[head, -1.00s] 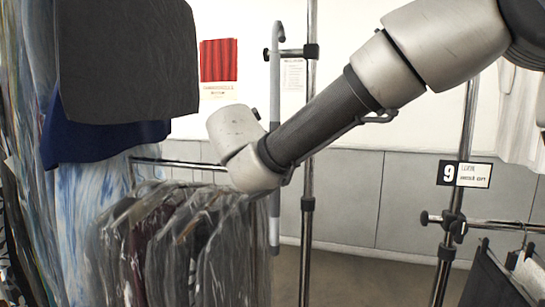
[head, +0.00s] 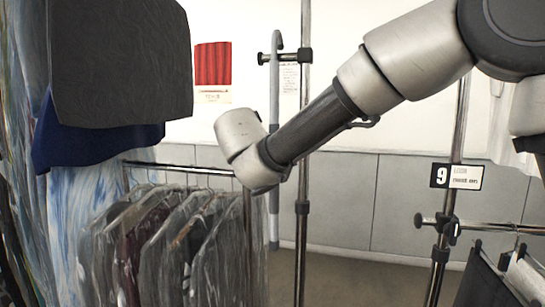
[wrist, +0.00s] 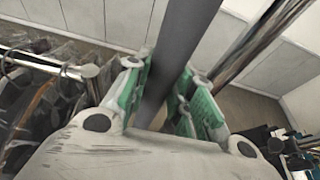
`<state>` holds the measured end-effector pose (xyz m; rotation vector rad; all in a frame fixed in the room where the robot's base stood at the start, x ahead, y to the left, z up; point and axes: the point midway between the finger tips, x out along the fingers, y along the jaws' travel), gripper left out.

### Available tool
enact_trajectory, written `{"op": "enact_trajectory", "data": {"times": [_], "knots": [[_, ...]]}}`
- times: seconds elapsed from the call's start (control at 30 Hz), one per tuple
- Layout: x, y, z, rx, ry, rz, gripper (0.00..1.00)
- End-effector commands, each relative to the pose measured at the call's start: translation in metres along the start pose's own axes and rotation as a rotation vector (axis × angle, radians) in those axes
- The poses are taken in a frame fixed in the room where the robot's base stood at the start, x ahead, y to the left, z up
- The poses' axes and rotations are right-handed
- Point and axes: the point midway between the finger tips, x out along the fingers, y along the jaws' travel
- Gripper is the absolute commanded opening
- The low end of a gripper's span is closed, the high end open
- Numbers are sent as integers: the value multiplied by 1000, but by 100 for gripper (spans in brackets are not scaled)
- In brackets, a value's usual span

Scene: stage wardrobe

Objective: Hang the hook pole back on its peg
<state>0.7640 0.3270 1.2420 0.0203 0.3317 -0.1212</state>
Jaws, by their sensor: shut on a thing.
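The hook pole (head: 274,90) is grey and stands upright, its curved hook at the top. It passes behind my arm, and its lower end shows below. The peg (head: 290,57) is a short dark bar with black ends, clamped to a chrome upright (head: 304,130). The hook's bend is above the peg, and the shaft crosses it in the head view; I cannot tell whether the hook rests on it. In the wrist view my gripper (wrist: 166,88) is shut on the pole's shaft, green-padded fingers on either side. In the head view my arm hides the gripper.
A rail of plastic-covered garments (head: 165,250) stands at the lower left, close to my arm. Dark cloth (head: 120,60) hangs at the upper left. A second chrome stand (head: 452,140) with a number 9 sign (head: 457,176) is on the right. Floor shows between the stands.

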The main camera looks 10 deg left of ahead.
Motion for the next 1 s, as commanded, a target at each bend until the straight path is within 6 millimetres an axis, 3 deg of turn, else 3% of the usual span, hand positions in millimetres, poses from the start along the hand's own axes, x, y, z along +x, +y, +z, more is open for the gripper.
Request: {"op": "enact_trajectory", "data": {"times": [0.4, 1.0], "knots": [[2, 0, 0, 0, 0, 0, 0], [8, 0, -16, -1, 0, 0, 0]]}}
